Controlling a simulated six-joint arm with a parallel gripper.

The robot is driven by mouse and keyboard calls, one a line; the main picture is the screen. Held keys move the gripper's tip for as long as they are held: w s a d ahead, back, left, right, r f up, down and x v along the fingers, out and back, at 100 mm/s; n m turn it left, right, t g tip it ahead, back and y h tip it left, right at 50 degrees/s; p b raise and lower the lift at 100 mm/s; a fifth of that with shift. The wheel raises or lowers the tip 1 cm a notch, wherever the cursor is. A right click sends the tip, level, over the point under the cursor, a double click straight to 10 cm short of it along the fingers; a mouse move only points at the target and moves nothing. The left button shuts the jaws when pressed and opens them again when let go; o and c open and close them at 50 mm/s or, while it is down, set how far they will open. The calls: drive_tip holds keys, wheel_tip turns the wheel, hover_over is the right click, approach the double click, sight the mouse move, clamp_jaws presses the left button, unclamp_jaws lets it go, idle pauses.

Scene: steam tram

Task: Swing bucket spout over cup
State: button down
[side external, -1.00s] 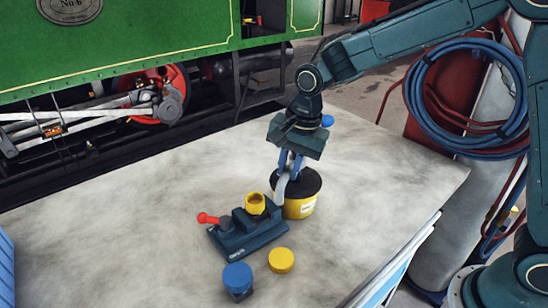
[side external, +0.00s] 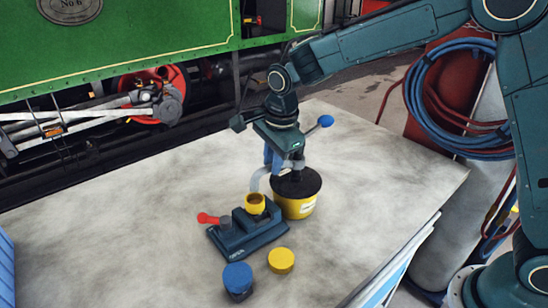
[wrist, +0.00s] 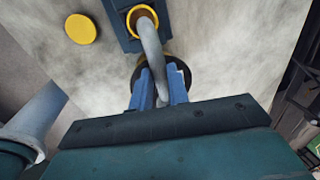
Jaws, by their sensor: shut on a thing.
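The yellow bucket (side external: 297,207) with a black lid stands upright on the table. Its grey curved spout (side external: 262,176) reaches left from the lid, and its tip hangs just above the yellow cup (side external: 256,205). The cup sits on a dark blue fixture (side external: 250,235) with a red-knobbed lever. In the wrist view the spout (wrist: 150,45) ends over the opening of the cup (wrist: 131,14). My gripper (side external: 273,163) is shut on the spout; its blue fingers (wrist: 158,88) stand on either side of it. My gripper hides most of the lid in the wrist view.
A yellow cap (side external: 281,260) and a blue round-topped piece (side external: 238,279) lie in front of the fixture. A blue object (side external: 6,265) stands at the left table edge. The table's back left is clear. A green locomotive (side external: 130,40) stands behind.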

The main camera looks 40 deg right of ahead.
drive_tip(key=shift+w, duration=0.1)
drive_tip(key=c, duration=1.3)
unclamp_jaws()
drive_tip(key=shift+c, duration=0.2)
wheel_tip(320, 180, up, 14)
drive_tip(key=s, duration=0.2)
drive_tip(key=shift+s+f, duration=0.2)
drive_tip(key=shift+s, duration=0.15)
drive_tip(key=s+d+r+n+t, duration=0.2)
drive_tip(key=s+d+r+n, duration=0.1)
drive_tip(key=s+d+n, duration=0.8)
drive_tip(key=s+d+f+n, duration=0.1)
drive_tip(key=s+f+n, duration=0.1)
drive_tip(key=s, duration=0.6)
drive_tip(key=s+d+f+n+t, duration=0.1)
drive_tip(key=s+f+n, duration=0.2)
drive_tip(key=s+n, duration=0.2)
drive_tip(key=s, duration=0.3)
drive_tip(key=shift+s+d+f, duration=0.15)
drive_tip(key=shift+s, duration=0.1)
